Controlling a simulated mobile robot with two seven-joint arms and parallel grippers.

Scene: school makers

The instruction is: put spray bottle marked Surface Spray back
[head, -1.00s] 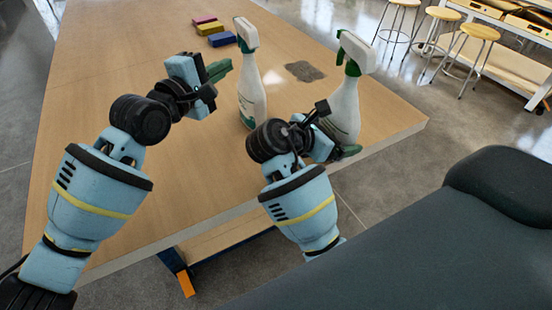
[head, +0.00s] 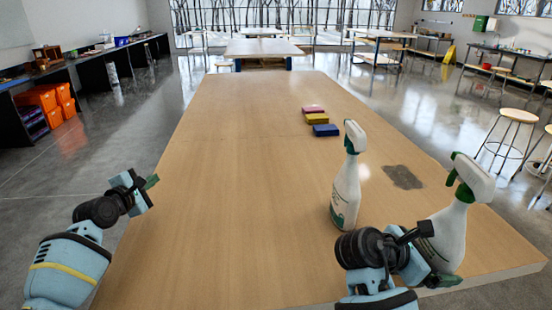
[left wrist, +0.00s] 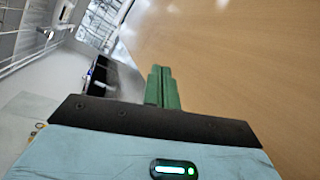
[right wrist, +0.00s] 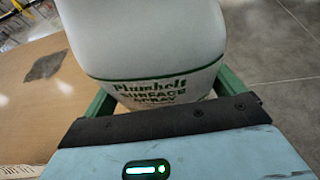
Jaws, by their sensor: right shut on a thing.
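The spray bottle marked Surface Spray (head: 446,232) is white with a green trigger, at the right front of the table. Its label, reading Plumbelt Surface Spray, shows in the right wrist view (right wrist: 155,60). My right gripper (head: 432,262) is shut on this bottle, with a green finger on each side of its body. The head view does not show clearly whether its base touches the table.
A second white spray bottle (head: 346,190) stands upright just left of the held one. Pink, yellow and blue blocks (head: 325,130) lie farther back. A dark grey patch (head: 403,177) is on the wooden table (head: 230,170), whose left and middle are clear. Stools (head: 517,116) stand right.

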